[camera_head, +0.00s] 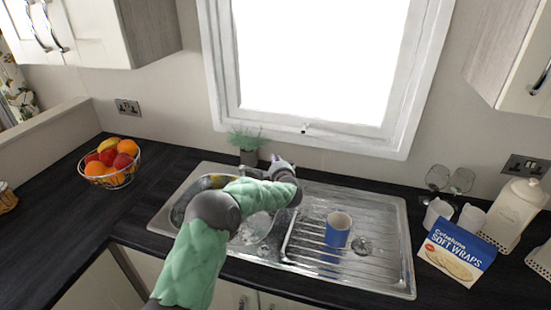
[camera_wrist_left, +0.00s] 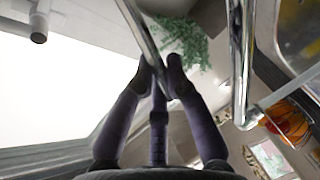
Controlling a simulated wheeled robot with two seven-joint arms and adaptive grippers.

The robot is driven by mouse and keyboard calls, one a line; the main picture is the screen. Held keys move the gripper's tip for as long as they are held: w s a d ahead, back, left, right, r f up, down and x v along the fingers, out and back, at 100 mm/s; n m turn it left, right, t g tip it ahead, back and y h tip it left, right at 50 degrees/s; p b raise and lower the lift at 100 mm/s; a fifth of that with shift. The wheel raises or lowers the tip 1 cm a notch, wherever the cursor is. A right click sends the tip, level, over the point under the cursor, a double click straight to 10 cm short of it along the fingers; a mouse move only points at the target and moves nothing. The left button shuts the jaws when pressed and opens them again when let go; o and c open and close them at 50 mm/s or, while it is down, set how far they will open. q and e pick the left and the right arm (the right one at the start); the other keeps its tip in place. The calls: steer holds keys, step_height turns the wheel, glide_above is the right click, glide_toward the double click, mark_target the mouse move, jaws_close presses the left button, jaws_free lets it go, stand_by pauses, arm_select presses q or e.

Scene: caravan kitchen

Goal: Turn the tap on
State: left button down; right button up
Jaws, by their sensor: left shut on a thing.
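The tap (camera_wrist_left: 240,62) is chrome and shows in the left wrist view as a tall tube, with a thin chrome lever (camera_wrist_left: 142,32) to its left. My left gripper (camera_wrist_left: 160,76) is shut on the end of this lever, with its dark fingertips on either side. In the head view my left gripper (camera_head: 281,163) is at the back edge of the sink (camera_head: 182,187), below the window. My forearm and gripper hide the tap there, so I cannot tell whether water runs. My right gripper is not in view.
A blue mug (camera_head: 338,232) stands on the draining board (camera_head: 375,272), right of my arm. A potted plant (camera_head: 247,143) is close behind my gripper. A fruit basket (camera_head: 108,166) sits at left. Glasses, canisters and a wraps box (camera_head: 456,250) stand at right.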

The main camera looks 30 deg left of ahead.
arm_select(q)
steer(key=shift+f, duration=0.25)
steer(key=c, duration=1.2)
jaws_free()
steer(key=shift+c, duration=0.2)
steer(key=shift+r, duration=0.2)
steer(key=v, duration=1.2)
